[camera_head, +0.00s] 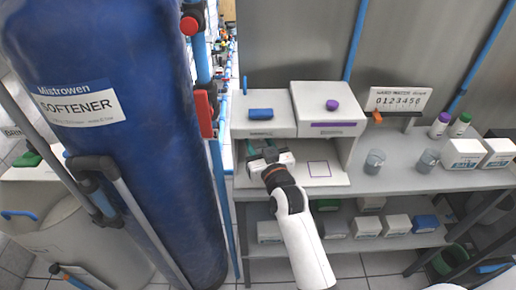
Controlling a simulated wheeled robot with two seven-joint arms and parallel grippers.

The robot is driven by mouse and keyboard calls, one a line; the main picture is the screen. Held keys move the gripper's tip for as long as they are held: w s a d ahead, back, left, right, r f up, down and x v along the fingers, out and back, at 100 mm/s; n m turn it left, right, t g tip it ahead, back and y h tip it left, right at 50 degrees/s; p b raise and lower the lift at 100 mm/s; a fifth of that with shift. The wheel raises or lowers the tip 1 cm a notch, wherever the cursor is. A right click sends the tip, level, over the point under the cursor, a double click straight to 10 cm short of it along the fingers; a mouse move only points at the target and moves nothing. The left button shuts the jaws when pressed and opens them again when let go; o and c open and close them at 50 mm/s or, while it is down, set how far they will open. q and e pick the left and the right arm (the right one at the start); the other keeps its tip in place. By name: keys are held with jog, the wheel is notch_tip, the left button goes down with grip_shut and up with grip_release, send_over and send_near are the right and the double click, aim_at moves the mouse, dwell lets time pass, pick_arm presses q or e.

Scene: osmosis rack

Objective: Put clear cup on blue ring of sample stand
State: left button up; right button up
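The sample stand (345,172) is a white unit on the bench, with a blue handle (261,113) on its left half and a purple knob (332,105) on its right half. A purple square outline (319,169) marks its base at right. No blue ring shows; my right gripper (262,150) covers the left part of the base. Teal shows around its fingertips, and I cannot tell whether they hold anything. Two clear cups stand upright on the bench right of the stand, a nearer-left one (374,162) and one farther right (427,161). My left gripper is out of view.
A large blue softener tank (120,150) with pipes stands close at left. Purple-capped (440,124) and green-capped (459,125) bottles and white boxes (463,154) are on the bench at right. A counter sign (400,100) stands behind the cups. Boxes fill the lower shelf (345,238).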

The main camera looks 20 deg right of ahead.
jog(key=shift+w, duration=0.45)
jog(key=shift+f, duration=0.25)
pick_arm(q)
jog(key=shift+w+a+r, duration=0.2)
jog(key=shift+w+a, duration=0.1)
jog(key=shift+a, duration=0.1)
pick_arm(e)
jog(key=shift+f, duration=1.55)
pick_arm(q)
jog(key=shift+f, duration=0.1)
pick_arm(e)
jog(key=shift+f, duration=0.1)
jog(key=o, duration=0.9)
jog(key=shift+o, duration=0.2)
